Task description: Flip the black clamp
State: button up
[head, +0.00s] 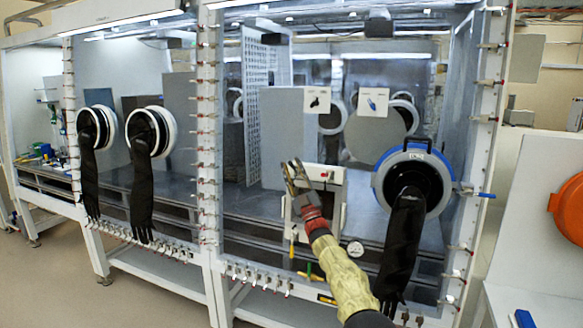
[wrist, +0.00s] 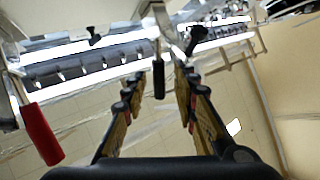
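A black clamp handle (wrist: 158,82) hangs from a silver bracket in the wrist view. In the picture it lies between the two fingers of my gripper (wrist: 160,70), with visible gaps on both sides. The fingers are apart, and I see nothing gripped. I cannot tell how far beyond the fingertips the handle is. In the head view my gripper (head: 293,168) is raised in front of the white box (head: 332,213) on the glovebox front. I cannot make out the black clamp there; my gripper and arm cover part of that area.
A red handle (wrist: 42,134) is at the left in the wrist view. In the head view a black glove (head: 402,235) hangs from a blue-ringed port (head: 382,190) right of my arm. Clamps line the frame posts (head: 207,130). Open floor shows at lower left.

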jog(key=v, duration=1.1)
jog(key=shift+c, duration=0.2)
